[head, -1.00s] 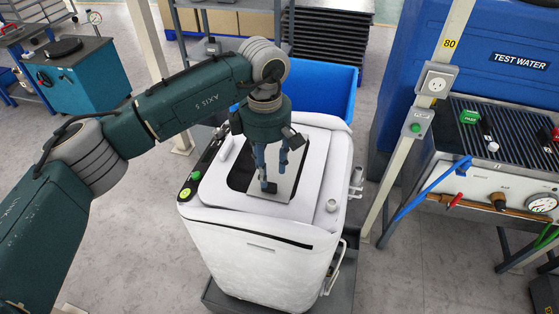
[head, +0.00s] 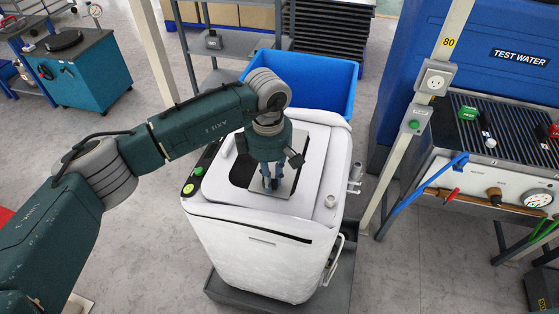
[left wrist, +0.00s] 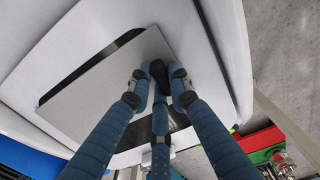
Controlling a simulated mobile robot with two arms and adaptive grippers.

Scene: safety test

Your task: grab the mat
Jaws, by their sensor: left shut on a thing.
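The mat (head: 285,188) is a thin, flat grey sheet on top of a white machine (head: 255,262). In the left wrist view the mat (left wrist: 100,88) lies slantwise, partly over a dark recess. My left gripper (head: 270,184) points down at the mat from above, its blue fingers close together. In the left wrist view my left gripper (left wrist: 158,80) is shut on the mat near its edge. The fingers hide the part of the mat between them. My right gripper is not in view.
A blue bin (head: 322,85) stands behind the machine. A post with a socket (head: 435,80) and a test bench (head: 490,160) stand to the right. A teal cabinet (head: 85,80) is at the back left. Grey floor is free in front of the bench.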

